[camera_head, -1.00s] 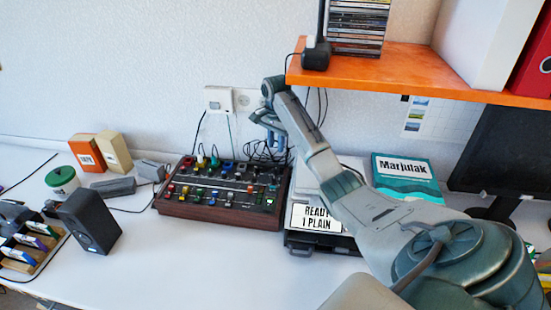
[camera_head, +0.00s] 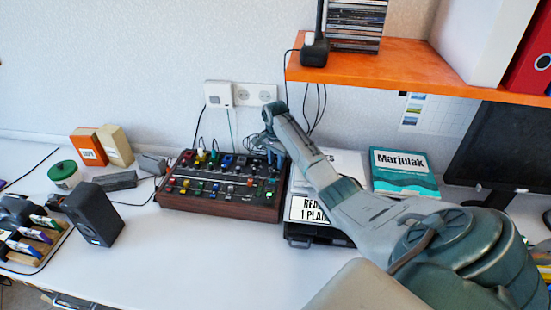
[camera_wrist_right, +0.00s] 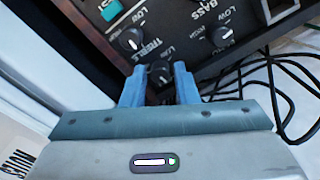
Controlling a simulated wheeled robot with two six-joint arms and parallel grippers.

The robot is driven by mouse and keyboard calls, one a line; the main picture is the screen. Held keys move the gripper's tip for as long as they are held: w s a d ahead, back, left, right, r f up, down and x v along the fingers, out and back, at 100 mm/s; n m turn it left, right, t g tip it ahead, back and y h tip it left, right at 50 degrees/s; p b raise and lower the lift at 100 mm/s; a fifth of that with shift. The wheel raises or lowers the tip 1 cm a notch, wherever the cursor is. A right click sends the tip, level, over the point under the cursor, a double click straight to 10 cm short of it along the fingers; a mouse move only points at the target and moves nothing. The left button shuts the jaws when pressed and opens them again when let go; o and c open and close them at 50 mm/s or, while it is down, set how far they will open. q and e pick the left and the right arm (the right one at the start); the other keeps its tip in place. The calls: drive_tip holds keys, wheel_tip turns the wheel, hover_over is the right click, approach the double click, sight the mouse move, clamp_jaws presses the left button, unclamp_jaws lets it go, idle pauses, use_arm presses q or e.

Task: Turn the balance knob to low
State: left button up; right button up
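The mixer (camera_head: 225,209) is a dark wood-sided box with several coloured knobs and sliders, on the desk. My right gripper (camera_head: 268,148) is over its back right corner. In the right wrist view, the blue fingers of my right gripper (camera_wrist_right: 160,90) are apart, one on each side of a black knob (camera_wrist_right: 160,71), with gaps beside it. This knob's name label is hidden, so I cannot tell whether it is the balance knob. My left gripper is not in view.
Black cables (camera_wrist_right: 275,100) lie behind the mixer. A black device with paper (camera_head: 308,208) stands close on its right, and a teal book (camera_head: 404,184) lies farther right. An orange shelf (camera_head: 400,70) hangs above. A black speaker (camera_head: 93,214) stands at left.

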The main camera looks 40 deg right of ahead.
clamp_jaws()
drive_tip(key=shift+r+n+p, duration=0.15)
drive_tip(key=shift+n+p, duration=0.35)
drive_tip(key=shift+p, duration=0.2)
drive_tip(key=shift+r+n+p, duration=0.1)
drive_tip(key=shift+n+p, duration=0.5)
drive_tip(key=shift+p, duration=0.15)
drive_tip(key=n+p, duration=0.2)
drive_tip(key=n, duration=0.1)
drive_tip(key=shift+n+p, duration=0.3)
drive_tip(key=shift+p, duration=0.1)
drive_tip(key=n+p, duration=0.2)
drive_tip(key=n, duration=0.2)
drive_tip(key=shift+d+n, duration=0.1)
drive_tip(key=shift+n, duration=0.2)
drive_tip(key=n+p, duration=0.1)
drive_tip(key=n, duration=0.3)
drive_tip(key=shift+n, duration=0.3)
